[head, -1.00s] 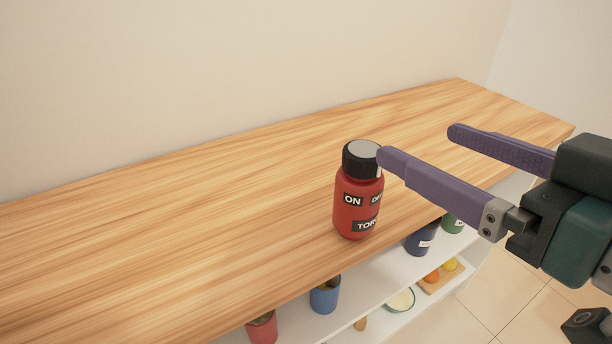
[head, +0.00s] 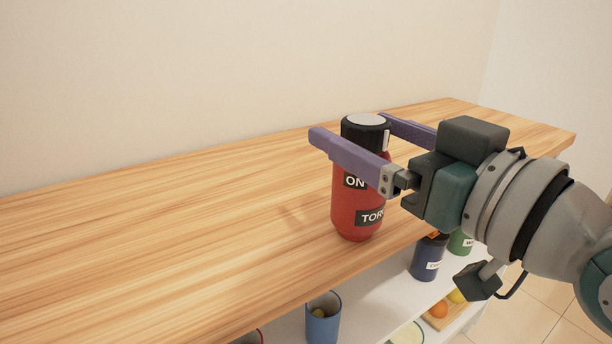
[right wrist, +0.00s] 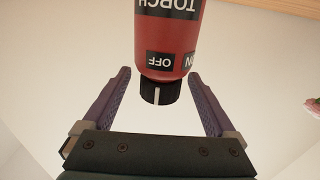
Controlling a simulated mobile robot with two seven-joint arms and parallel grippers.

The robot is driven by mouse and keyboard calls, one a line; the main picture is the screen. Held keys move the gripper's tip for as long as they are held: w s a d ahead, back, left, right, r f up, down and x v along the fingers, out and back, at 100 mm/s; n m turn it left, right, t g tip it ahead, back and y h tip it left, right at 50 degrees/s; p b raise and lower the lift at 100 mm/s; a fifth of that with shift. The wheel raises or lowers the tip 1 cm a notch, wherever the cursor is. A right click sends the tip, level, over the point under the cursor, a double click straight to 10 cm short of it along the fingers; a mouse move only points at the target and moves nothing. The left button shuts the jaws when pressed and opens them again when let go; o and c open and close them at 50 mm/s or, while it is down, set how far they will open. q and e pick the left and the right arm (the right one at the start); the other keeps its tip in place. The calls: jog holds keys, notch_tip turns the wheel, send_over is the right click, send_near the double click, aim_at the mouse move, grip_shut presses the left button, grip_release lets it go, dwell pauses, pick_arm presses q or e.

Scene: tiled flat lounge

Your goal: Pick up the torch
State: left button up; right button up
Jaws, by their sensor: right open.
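The torch (head: 350,210) is a red cylinder with a black cap and a grey top, marked ON and TOR. It stands upright near the front edge of the wooden top (head: 200,235). In the right wrist view the torch (right wrist: 172,45) appears upside down, between and beyond the open fingers, with a visible gap on each side. The near finger hides part of the torch in the head view. My left gripper is out of view.
A white lower shelf (head: 375,309) holds a blue cup (head: 322,325), a dark blue jar (head: 426,262), a green jar (head: 461,243) and an orange (head: 438,309). A plain wall (head: 200,70) stands behind. The wooden top around the torch is clear.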

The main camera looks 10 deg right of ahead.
jog(key=x, duration=0.3)
jog(key=shift+w+a, duration=0.1)
jog(key=shift+w, duration=0.1)
grip_shut()
dwell(0.6)
